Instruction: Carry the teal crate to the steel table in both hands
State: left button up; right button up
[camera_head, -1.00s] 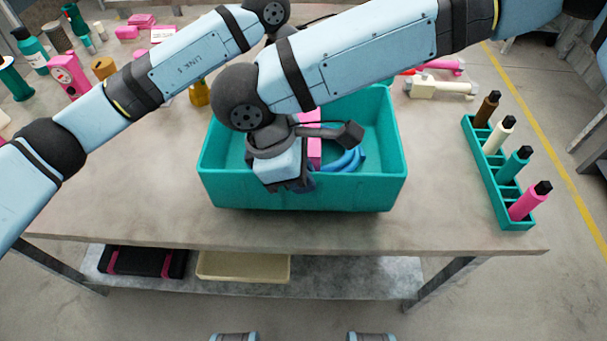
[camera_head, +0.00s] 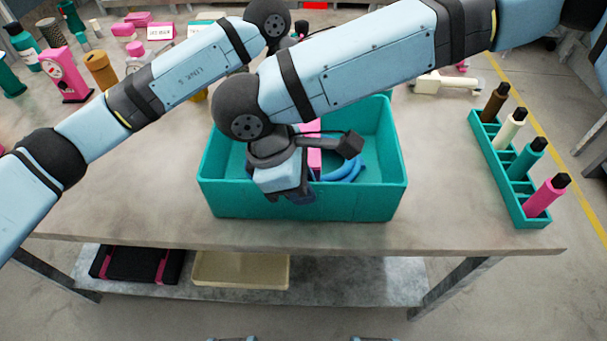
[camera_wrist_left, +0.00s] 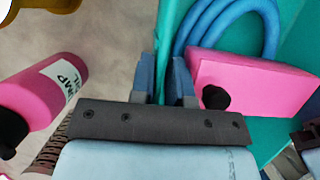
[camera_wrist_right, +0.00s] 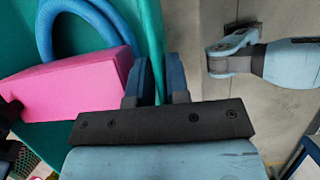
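The teal crate (camera_head: 310,202) is upright over the front middle of a grey-topped table (camera_head: 120,205). I cannot tell whether it touches the top. It holds a pink box (camera_wrist_left: 250,80) and a blue hose (camera_wrist_right: 75,20). My right gripper (camera_head: 297,192) is at the crate's near wall; in the right wrist view its fingers (camera_wrist_right: 152,78) are closed on either side of the teal wall. My left gripper's fingers (camera_wrist_left: 164,75) are closed on a teal wall in the left wrist view. In the head view my arms hide the left gripper and the crate's far left part.
A teal rack (camera_head: 505,180) with several bottles stands right of the crate. Pink boxes and bottles crowd the back left, including a pink bottle (camera_wrist_left: 30,100) near my left gripper. A cream tool (camera_head: 447,83) lies behind right. Trays (camera_head: 240,270) sit on the lower shelf.

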pick_arm(q)
jog(key=shift+o, duration=1.1)
jog(key=shift+r, duration=0.1)
pick_arm(e)
jog(key=shift+o, duration=1.1)
jog(key=shift+s, duration=0.1)
pick_arm(q)
jog(key=v, duration=1.1)
pick_arm(e)
jog(key=shift+r, duration=0.2)
pick_arm(q)
jog(key=shift+a+r, duration=0.15)
jog(key=shift+r, duration=0.3)
pick_arm(e)
jog(key=v, duration=1.1)
jog(key=shift+a+r, duration=0.15)
jog(key=shift+r, duration=0.25)
